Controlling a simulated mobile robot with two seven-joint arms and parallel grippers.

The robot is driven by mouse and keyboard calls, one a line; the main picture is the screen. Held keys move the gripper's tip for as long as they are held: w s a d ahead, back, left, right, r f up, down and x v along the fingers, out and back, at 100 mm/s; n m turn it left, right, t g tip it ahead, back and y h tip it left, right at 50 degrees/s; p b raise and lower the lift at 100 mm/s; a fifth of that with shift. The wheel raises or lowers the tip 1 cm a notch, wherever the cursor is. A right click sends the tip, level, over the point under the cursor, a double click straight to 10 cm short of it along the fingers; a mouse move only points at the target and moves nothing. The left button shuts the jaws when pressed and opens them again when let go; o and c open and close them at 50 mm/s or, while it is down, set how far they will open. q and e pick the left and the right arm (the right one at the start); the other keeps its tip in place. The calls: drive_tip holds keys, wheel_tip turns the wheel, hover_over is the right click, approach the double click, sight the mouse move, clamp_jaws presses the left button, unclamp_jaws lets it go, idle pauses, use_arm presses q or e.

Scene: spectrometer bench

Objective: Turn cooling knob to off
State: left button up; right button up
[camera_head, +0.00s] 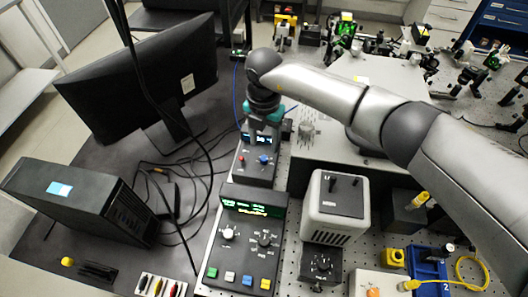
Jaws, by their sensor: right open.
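The labels are too small to read, so I cannot tell which knob is for cooling. My right gripper (262,120) points down just behind or above the smaller box, apart from the front box's knobs; its fingertips are hard to make out. My left gripper is out of view.
A monitor (140,85) and a black computer case (80,200) stand left, with loose cables (185,165) between. A white-grey unit (338,208) and a black dial box (322,264) stand right of the control box. Optics crowd the back; my right arm crosses the right side.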

sight(264, 158)
wheel_tip(264, 158, down, 7)
drive_tip(key=shift+r, duration=0.2)
drive_tip(key=shift+c, duration=0.3)
clamp_jaws()
idle(0.4)
